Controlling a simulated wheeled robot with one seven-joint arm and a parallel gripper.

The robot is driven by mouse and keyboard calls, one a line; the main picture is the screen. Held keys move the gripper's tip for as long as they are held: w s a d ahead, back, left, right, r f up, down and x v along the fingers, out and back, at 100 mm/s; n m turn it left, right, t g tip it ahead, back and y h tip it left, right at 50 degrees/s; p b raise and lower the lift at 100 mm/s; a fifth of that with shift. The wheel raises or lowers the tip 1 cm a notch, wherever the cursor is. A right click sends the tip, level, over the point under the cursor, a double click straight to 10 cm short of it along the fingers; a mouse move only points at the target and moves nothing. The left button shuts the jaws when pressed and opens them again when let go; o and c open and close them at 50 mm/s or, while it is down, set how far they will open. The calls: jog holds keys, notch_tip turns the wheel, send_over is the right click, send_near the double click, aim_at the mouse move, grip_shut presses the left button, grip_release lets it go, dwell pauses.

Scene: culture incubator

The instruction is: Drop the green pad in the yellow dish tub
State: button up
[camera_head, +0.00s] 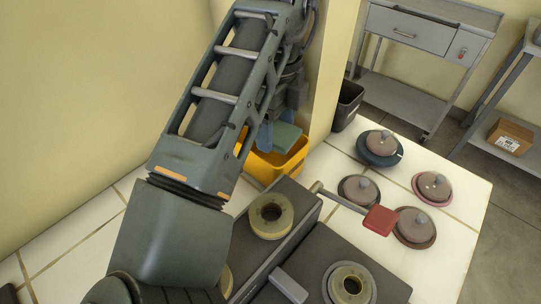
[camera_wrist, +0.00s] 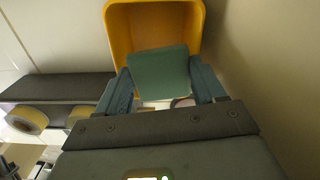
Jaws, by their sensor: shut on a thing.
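The green pad (camera_wrist: 159,73) is held between the two blue-grey fingers of my gripper (camera_wrist: 164,88) in the wrist view. The pad also shows in the head view (camera_head: 286,136), at the yellow tub's opening. The yellow dish tub (camera_head: 264,172) stands on the white tiled top against the wall. In the wrist view the tub (camera_wrist: 113,22) lies just beyond the pad, and the pad overlaps its near part. I cannot tell how far the pad is above the tub's floor. My gripper (camera_head: 276,137) is partly hidden by my arm in the head view.
Dark blocks with tape-like rings (camera_head: 270,215) stand in front of the tub. A red-ended handle (camera_head: 380,220) sticks out over the tiles. Several lidded round dishes (camera_head: 380,146) stand to the right. A dark bin (camera_head: 348,104) stands right of the tub, beyond a wall edge.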

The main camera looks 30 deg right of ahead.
jog(key=o, duration=1.3)
jog(key=shift+c, duration=0.2)
notch_tip(320, 180, up, 8)
jog(key=p, duration=0.6)
jog(key=shift+f, duration=0.1)
